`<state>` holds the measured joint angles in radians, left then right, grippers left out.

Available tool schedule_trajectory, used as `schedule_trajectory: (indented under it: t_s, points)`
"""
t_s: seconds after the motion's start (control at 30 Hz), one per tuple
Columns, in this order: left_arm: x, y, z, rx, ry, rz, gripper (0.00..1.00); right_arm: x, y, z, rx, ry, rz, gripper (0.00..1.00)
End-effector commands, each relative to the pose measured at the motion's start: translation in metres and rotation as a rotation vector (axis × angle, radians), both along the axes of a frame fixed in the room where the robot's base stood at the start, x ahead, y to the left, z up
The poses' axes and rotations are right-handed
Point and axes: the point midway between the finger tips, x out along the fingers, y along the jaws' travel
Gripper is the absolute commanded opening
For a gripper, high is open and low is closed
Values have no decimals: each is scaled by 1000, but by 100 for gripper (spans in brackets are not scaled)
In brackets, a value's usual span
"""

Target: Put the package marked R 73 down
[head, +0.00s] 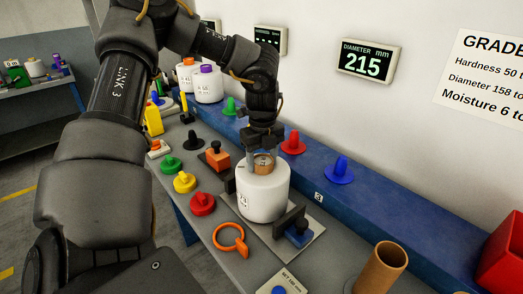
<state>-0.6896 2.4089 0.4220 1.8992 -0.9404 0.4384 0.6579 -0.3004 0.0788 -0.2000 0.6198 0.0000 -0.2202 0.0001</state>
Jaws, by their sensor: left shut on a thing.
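A white yarn package (262,197) with a brown core tube (264,163) stands upright at the middle of the picture. A small label on its front is too small to read surely. My left gripper (262,152) comes down from above and is shut on the package at its core. The package is at a grey plate (312,243) with a black and blue clamp-like block (297,231) at its front right. Its underside is hidden, so I cannot tell whether it touches the plate. My right gripper is not in view.
A wall display (368,63) reads diameter 215 mm. Coloured knobbed plugs, including a red one (202,204), and an orange ring (231,239) lie around the package. A brown tube (380,267) stands front right, near a red bin (503,258). Two white packages stand behind.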

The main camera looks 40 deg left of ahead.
Motion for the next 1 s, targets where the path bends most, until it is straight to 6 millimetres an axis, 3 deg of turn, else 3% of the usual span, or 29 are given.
schedule_trajectory:
  t_s: [0.47,0.5,0.67,1.0]
  points:
    - [1,-1,-6,0,-5,-1,0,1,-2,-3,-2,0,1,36]
    - [0,0,-7,0,-1,0,56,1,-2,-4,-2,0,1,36]
    - [0,0,-6,0,-1,0,77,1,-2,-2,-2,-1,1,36]
    - [0,0,-2,0,-1,0,77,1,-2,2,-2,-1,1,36]
